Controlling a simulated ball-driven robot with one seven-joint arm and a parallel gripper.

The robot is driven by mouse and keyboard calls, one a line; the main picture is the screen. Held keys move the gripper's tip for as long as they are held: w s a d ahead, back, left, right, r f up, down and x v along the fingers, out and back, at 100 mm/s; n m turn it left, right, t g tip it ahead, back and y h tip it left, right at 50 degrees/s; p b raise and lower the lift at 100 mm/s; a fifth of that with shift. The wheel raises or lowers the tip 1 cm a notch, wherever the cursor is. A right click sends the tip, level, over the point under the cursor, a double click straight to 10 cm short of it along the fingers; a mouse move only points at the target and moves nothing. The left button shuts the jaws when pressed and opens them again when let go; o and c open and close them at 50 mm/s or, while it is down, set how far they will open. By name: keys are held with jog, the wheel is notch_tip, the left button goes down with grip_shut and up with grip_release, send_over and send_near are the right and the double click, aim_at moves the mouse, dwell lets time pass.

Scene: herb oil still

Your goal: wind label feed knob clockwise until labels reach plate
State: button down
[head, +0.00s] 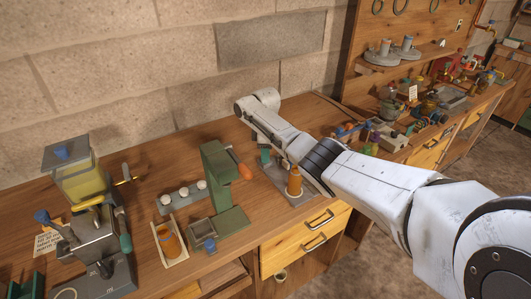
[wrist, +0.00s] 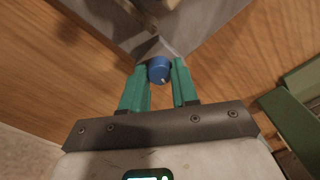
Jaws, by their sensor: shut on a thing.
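The label feed knob (wrist: 159,69) is small, round and blue, with a pale mark near its lower edge. It sits at the corner of a grey metal body (wrist: 195,22) in the wrist view. The green fingers of my gripper (wrist: 161,86) stand on either side of the knob and are shut on it. In the head view my arm reaches over a grey station (head: 276,178) with an amber bottle (head: 294,181). My arm hides the knob and most of my gripper there. I cannot make out labels or the plate edge they feed to.
A green press (head: 217,170) with an orange handle stands left of the station; its green frame (wrist: 292,105) shows at right in the wrist view. White caps (head: 183,194), a bottle in a wooden cradle (head: 170,244) and a machine with a yellow tank (head: 76,181) stand farther left.

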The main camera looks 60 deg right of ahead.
jog(key=m, duration=0.3)
jog(key=shift+m, duration=0.3)
jog(key=m, duration=0.4)
jog(key=shift+w+m, duration=0.1)
jog(key=shift+m, duration=0.2)
jog(key=m, duration=1.1)
jog(key=shift+b, duration=0.3)
jog(key=m, duration=0.4)
jog(key=shift+b, duration=0.4)
jog(key=m+b, duration=0.1)
jog(key=m, duration=0.3)
jog(key=shift+m, duration=0.4)
jog(key=shift+r+m+b, duration=0.1)
jog(key=shift+m+b, duration=0.25)
jog(key=shift+m, duration=1.35)
